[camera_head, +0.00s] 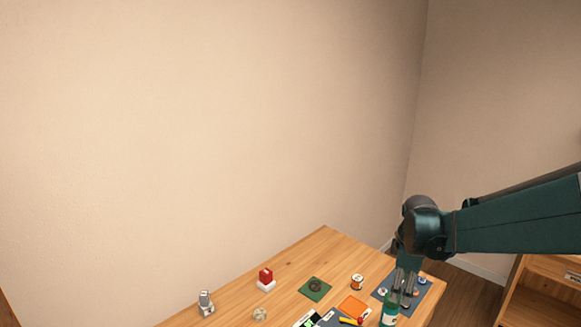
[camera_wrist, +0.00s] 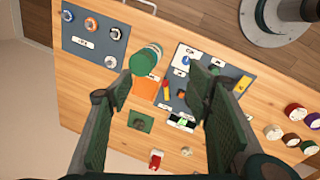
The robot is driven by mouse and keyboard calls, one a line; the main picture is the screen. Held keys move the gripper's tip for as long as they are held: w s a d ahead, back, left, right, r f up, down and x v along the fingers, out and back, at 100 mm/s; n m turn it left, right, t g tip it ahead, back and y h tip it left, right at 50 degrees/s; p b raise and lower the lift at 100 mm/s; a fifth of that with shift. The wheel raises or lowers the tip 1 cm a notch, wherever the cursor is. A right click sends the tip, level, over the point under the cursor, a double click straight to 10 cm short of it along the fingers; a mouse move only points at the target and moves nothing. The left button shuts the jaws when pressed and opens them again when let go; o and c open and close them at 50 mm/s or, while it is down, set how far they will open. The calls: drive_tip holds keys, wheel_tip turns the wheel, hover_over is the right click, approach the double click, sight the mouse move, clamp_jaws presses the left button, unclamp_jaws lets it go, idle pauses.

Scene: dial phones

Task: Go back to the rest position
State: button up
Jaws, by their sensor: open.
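My gripper (camera_head: 403,286) hangs over the right part of the wooden table, pointing down. In the wrist view my gripper (camera_wrist: 159,78) is open, with its two green-padded fingers wide apart and nothing held between them. A green bottle-like object (camera_head: 389,312) stands close to the fingertips in the head view. It also shows in the wrist view as a green round top (camera_wrist: 143,62), just beyond the fingertips. Whether the fingers touch it I cannot tell.
The table (camera_head: 325,250) holds a dark board with round pieces (camera_wrist: 70,43), an orange square (camera_head: 353,306), a green square (camera_head: 315,289), a red-and-white item (camera_head: 266,279) and a grey item (camera_head: 205,302). Round coloured pieces (camera_wrist: 296,112) lie at the wrist view's right. Space above the table's left part is clear.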

drive_tip(key=s+a+r+m+t, duration=0.1)
drive_tip(key=s+a+r+m, duration=0.25)
drive_tip(key=s, duration=0.25)
drive_tip(key=s+a+r+m+t, duration=0.1)
drive_tip(key=s+a+r+m, duration=0.1)
drive_tip(key=s+a+r, duration=0.4)
drive_tip(key=s+a+f+m+t, duration=0.1)
drive_tip(key=s+a+m+t, duration=0.2)
drive_tip(key=s+m, duration=0.4)
drive_tip(key=shift+s+f+y+b, duration=0.3)
drive_tip(key=shift+s+y+b, duration=0.1)
drive_tip(key=shift+s, duration=3.55)
drive_tip(key=shift+a, duration=0.1)
